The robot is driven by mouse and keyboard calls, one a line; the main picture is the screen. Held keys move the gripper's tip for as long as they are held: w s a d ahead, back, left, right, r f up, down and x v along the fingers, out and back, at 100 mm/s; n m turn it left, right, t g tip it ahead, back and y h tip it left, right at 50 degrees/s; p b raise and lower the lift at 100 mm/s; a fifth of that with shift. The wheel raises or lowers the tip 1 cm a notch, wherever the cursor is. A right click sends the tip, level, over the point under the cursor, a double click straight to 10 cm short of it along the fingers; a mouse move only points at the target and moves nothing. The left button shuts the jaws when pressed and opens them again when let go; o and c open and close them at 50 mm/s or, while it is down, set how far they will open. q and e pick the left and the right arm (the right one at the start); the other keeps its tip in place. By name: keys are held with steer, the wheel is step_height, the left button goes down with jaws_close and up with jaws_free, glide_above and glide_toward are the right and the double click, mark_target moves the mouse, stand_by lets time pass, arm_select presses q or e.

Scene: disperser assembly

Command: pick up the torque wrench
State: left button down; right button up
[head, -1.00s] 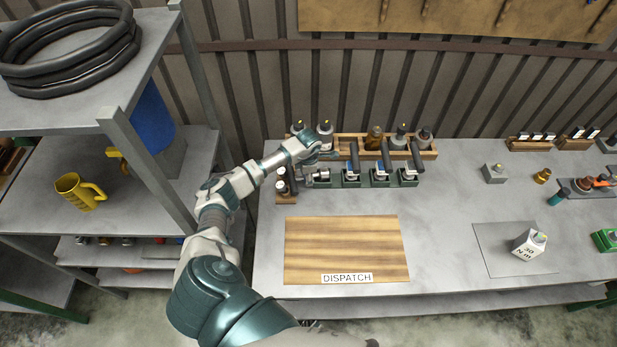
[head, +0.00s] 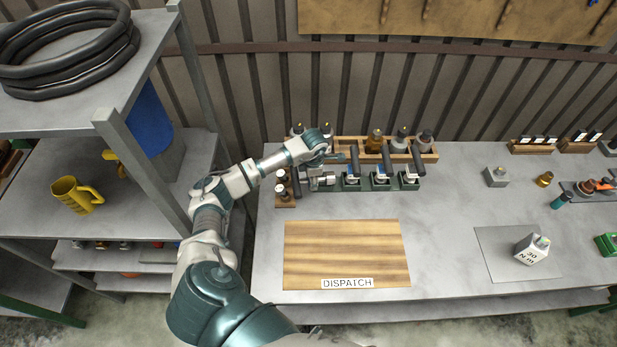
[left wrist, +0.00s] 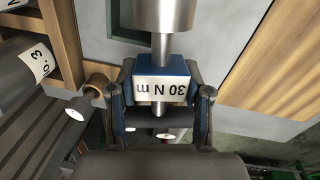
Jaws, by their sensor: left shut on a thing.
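In the left wrist view the torque wrench (left wrist: 162,67) shows a blue block labelled "30 N m" with a silver shaft and a wide silver cylinder beyond it. My left gripper (left wrist: 163,88) is shut on the blue block, one finger on each side. In the head view the left gripper (head: 334,160) is at the left end of the tool row at the back of the bench. A silver cylinder (head: 322,181) shows just below it; the rest of the wrench is largely hidden by the gripper. My right gripper is not in view.
Several dark-handled tools (head: 389,162) stand in green holders close to the right of the gripper. A wooden rack (head: 430,155) with bottles is behind. A wooden DISPATCH board (head: 345,245) lies clear in front. A block labelled "30 N m" (head: 532,249) sits further right.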

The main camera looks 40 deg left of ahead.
arm_select(q)
steer(key=s+d+r+b, duration=0.1)
steer(key=s+d, duration=0.6)
steer(key=d, duration=0.4)
steer(key=shift+d+r+b, duration=0.25)
steer(key=shift+b, duration=0.15)
